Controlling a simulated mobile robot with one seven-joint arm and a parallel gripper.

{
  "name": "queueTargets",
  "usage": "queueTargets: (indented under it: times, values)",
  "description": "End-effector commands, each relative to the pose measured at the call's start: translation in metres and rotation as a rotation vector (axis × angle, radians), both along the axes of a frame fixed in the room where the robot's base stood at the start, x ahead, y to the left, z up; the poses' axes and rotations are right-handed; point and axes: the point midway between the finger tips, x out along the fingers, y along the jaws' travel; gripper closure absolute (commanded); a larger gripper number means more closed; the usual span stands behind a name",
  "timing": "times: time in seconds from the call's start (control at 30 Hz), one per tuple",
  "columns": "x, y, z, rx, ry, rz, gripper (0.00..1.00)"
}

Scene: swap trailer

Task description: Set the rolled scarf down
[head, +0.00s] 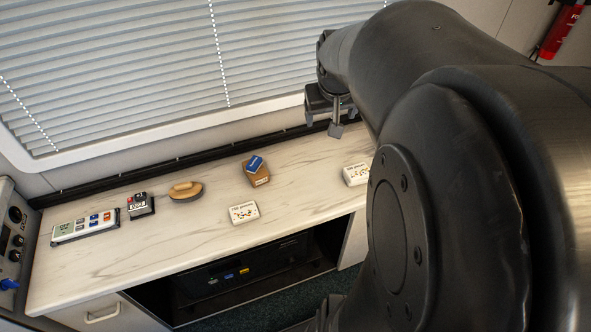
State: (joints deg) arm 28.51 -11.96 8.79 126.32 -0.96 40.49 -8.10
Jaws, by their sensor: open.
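I cannot make out a rolled scarf for certain in the head view. My gripper (337,122) is above the back of the marble-patterned counter (130,262), near the wall under the blind. It is open, and I see nothing held in it. My large black arm fills the right of the view and hides the right end of the counter. A small tan piece on a round dark-edged base (186,191) lies left of the middle; I cannot tell exactly what it is.
A brown box with a blue item on top (256,172) stands mid-counter. White puzzle boxes lie at the front (244,213) and right (357,174). A small dark device (140,206) and a button panel (85,227) are at left. Bare counter lies between.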

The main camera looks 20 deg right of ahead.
Motion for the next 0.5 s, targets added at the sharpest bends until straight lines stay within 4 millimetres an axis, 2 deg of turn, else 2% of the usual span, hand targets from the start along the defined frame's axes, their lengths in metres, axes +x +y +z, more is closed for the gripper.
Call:
queueTargets:
  times: [0.03, 0.2, 0.33, 0.5]
  values:
    - [-0.013, 0.022, 0.008, -0.003, -0.012, 0.027, 0.22]
    - [-0.059, 0.075, 0.022, 0.015, -0.037, 0.089, 0.22]
    - [-0.097, 0.107, 0.025, 0.04, -0.055, 0.138, 0.22]
    - [-0.135, 0.132, 0.022, 0.075, -0.073, 0.189, 0.22]
